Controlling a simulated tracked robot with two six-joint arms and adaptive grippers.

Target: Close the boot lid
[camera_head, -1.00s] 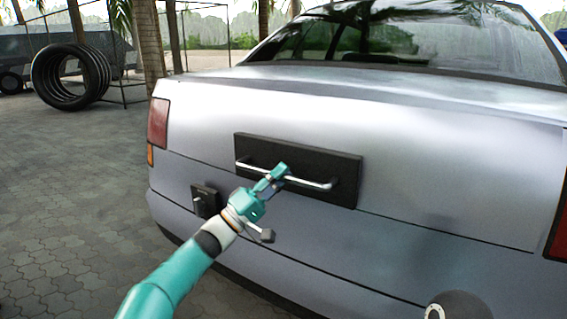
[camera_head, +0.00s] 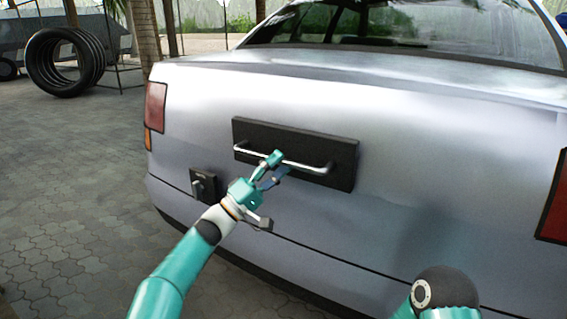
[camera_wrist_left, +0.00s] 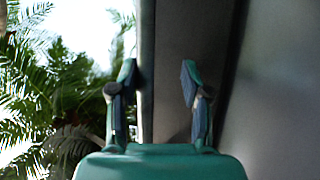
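The silver boot lid (camera_head: 440,135) is down in the head view and looks level with the body around it; a dark seam runs below it. A black plate (camera_head: 225,133) on the lid carries a shiny bar handle (camera_head: 312,169). My left gripper (camera_head: 276,169) is at the handle's left half, with its fingertips overlapping or just in front of the bar; I cannot tell if they touch. In the left wrist view the two fingers (camera_wrist_left: 158,78) stand apart with nothing clearly held; a grey surface lies behind them. My right gripper is out of view.
A small black latch box (camera_head: 204,186) sits on the car's rear, left of my arm. Tail lights (camera_head: 155,107) flank the lid. Stacked black tyres (camera_head: 65,62) stand far left. The paved ground (camera_head: 70,220) at left is clear.

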